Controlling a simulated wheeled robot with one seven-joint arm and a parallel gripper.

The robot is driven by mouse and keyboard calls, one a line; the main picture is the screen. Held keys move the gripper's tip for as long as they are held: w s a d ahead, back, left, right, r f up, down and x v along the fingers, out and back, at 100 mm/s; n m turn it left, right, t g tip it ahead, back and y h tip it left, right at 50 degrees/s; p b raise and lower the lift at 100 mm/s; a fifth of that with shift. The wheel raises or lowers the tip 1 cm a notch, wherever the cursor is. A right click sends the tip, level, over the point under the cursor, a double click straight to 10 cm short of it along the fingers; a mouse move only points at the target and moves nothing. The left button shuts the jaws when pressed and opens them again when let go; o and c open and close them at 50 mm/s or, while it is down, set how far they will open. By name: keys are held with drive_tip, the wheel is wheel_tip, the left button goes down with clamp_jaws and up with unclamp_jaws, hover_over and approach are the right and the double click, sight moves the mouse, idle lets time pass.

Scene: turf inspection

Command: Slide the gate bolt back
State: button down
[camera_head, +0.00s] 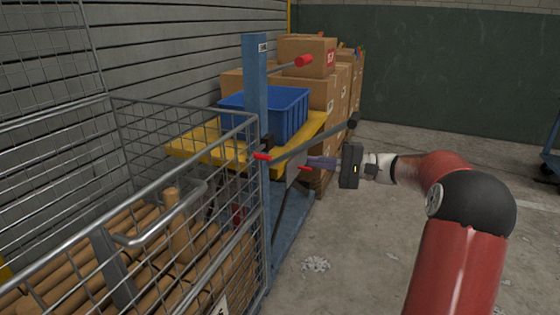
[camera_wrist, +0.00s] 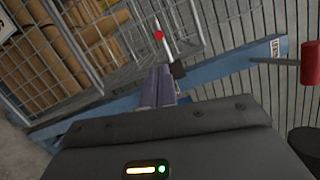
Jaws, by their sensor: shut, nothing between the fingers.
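A blue upright post (camera_head: 256,105) stands at the corner of the wire cage, and it also shows in the wrist view (camera_wrist: 215,68). A thin metal rod with a red end (camera_head: 262,156) crosses the post at a dark fitting; I take this for the gate bolt. In the wrist view a red-ended rod (camera_wrist: 158,35) lies just beyond my fingertips. My gripper (camera_head: 312,162) is right of the post with its purple-grey fingers together and empty, and the fingers also show in the wrist view (camera_wrist: 158,75). A small red piece (camera_head: 303,168) is close to the fingertips; I cannot tell whether they touch.
A wire cage (camera_head: 185,190) full of brown rolls fills the left front. A red-ended lever (camera_head: 304,61) sticks out from the post higher up. A blue bin (camera_head: 290,108) sits on a yellow shelf (camera_head: 190,147), with cardboard boxes (camera_head: 308,52) behind. The floor at right is mostly clear.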

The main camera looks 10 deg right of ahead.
drive_tip(key=shift+d, duration=0.25)
drive_tip(key=shift+a, duration=0.1)
drive_tip(key=x, duration=1)
drive_tip(key=shift+r, duration=0.1)
drive_tip(key=s+a+b, duration=0.1)
drive_tip(key=s, duration=0.1)
drive_tip(key=s+a, duration=0.2)
drive_tip(key=shift+b, duration=0.4)
